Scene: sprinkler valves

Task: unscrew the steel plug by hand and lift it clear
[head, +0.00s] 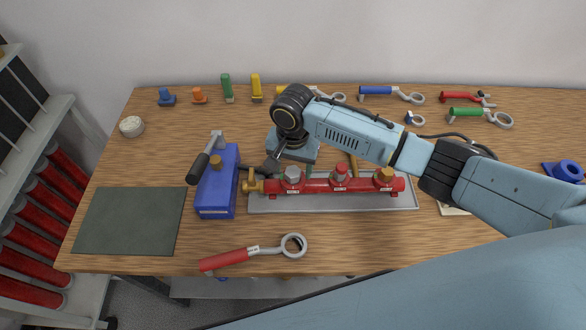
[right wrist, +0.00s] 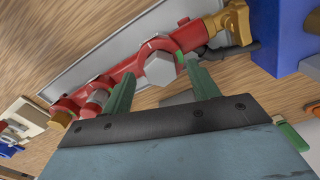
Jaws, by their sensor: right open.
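The steel plug (head: 292,174) is a grey hex-headed cap on the left part of the red pipe manifold (head: 316,186). In the right wrist view the steel plug (right wrist: 160,68) shows its hex face. My right gripper (head: 292,169) has come down over the manifold from behind. Its two green fingers are open, one on each side of the plug; the right wrist view shows a gap at the left finger. I cannot tell whether the right finger touches the plug. My left gripper is not in view.
The manifold lies on a grey tray (head: 345,203) and also carries a red cap (head: 340,171) and a brass cap (head: 386,175). A blue pump box (head: 216,198) stands close left. A red-handled ring wrench (head: 230,260) lies in front. A dark mat (head: 130,220) lies left.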

